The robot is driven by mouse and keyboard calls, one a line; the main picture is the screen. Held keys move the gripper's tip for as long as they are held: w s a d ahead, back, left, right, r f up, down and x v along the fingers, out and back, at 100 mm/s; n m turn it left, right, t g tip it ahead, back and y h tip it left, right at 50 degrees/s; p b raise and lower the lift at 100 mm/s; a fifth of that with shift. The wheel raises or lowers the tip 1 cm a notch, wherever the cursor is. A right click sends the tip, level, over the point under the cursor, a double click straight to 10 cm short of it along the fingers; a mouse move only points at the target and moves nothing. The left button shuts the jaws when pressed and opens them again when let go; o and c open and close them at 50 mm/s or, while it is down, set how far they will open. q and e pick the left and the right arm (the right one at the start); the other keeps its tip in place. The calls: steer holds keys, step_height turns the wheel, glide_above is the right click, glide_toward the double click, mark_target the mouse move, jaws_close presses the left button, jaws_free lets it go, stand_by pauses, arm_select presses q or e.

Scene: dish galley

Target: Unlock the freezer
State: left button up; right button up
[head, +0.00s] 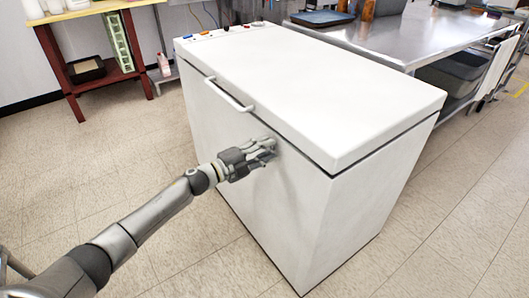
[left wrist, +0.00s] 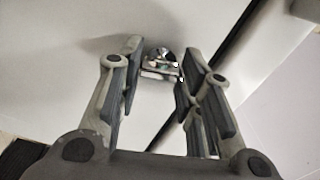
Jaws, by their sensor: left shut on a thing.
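The white chest freezer (head: 330,80) stands in the middle of the head view with its lid shut. My left gripper (head: 266,149) is at its front face, just under the lid edge. In the left wrist view a small shiny metal lock piece (left wrist: 160,58) on the freezer's front sits between the fingertips of my left gripper (left wrist: 160,76). The fingers are closed in on it. The fingers hide the lock in the head view, and whether it is turned cannot be told. My right gripper is out of view.
A white lid handle (head: 229,95) is on the freezer's front, left of my gripper. A steel table (head: 420,35) with grey tubs below stands behind right. A red-brown rack (head: 65,65) stands at the back left. The tiled floor in front is clear.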

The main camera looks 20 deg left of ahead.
arm_select(q)
steer(key=shift+f+m+b, duration=0.1)
steer(key=shift+m+b, duration=0.3)
steer(key=shift+m, duration=1)
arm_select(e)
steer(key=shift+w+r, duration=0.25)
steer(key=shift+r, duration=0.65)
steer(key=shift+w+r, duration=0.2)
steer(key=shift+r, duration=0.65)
arm_select(q)
steer(key=o, duration=1)
steer(key=shift+s, duration=0.1)
steer(key=v, duration=1.2)
